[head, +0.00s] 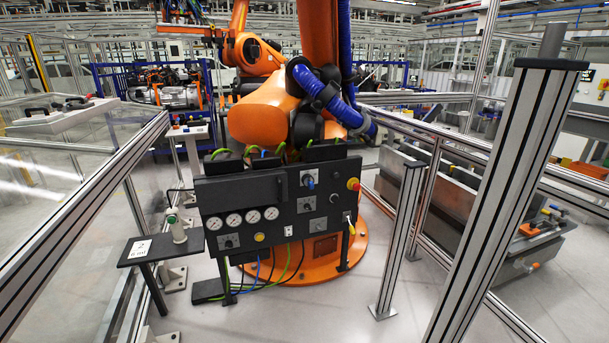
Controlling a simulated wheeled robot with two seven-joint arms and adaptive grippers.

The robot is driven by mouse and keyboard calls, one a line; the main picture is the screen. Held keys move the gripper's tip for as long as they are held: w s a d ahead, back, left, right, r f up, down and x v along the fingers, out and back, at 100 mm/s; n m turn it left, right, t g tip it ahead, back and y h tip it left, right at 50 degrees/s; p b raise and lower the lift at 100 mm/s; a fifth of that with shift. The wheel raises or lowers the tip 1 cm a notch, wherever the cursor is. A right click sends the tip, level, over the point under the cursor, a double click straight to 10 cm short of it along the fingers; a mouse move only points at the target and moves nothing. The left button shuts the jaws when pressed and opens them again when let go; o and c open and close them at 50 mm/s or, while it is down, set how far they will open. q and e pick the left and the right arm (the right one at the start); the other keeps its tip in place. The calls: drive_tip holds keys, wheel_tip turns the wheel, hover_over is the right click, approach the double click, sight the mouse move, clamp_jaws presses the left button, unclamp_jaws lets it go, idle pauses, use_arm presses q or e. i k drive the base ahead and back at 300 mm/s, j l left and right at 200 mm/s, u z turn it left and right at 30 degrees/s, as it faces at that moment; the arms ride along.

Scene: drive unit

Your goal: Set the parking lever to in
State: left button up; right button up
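A black control panel (270,208) stands in the middle of the head view, in front of an orange robot arm. It carries several gauges (252,216), a blue knob (309,183), a red and yellow button (353,184), and several small black knobs or switches, one of them a black knob (306,204). Neither of my grippers is in view.
The orange robot arm (269,107) stands on a round orange base (320,262) behind the panel. A small black side table (160,249) is at its left. Metal posts (402,240) and rails (75,225) flank both sides. Grey floor (290,318) is clear in front.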

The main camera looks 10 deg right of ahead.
sight(352, 230)
drive_tip(key=i+z, duration=0.15)
drive_tip(key=i, duration=0.25)
drive_tip(key=i+j+z, duration=0.2)
drive_tip(key=i, duration=0.2)
drive_tip(key=i+j+z, duration=0.15)
drive_tip(key=i+z, duration=0.2)
drive_tip(key=i+j+z, duration=0.35)
drive_tip(key=i, duration=0.15)
drive_tip(key=i+j+z, duration=0.35)
